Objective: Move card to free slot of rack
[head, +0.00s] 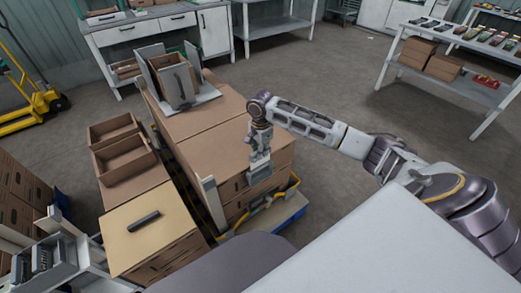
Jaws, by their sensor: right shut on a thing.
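My right gripper (259,159) is shut on a small grey piece, seemingly the card (260,174), at the front right of the cardboard boxes. The gripper points down, and the fingers hide part of the card. I cannot tell whether the card touches the box beside it.
Cardboard boxes (225,150) fill the middle, above a blue base (272,218). Open brown trays (125,160) and a box with a dark bar (144,220) stand left. A yellow pallet truck (30,100) is far left. Floor (320,75) is clear behind my right arm.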

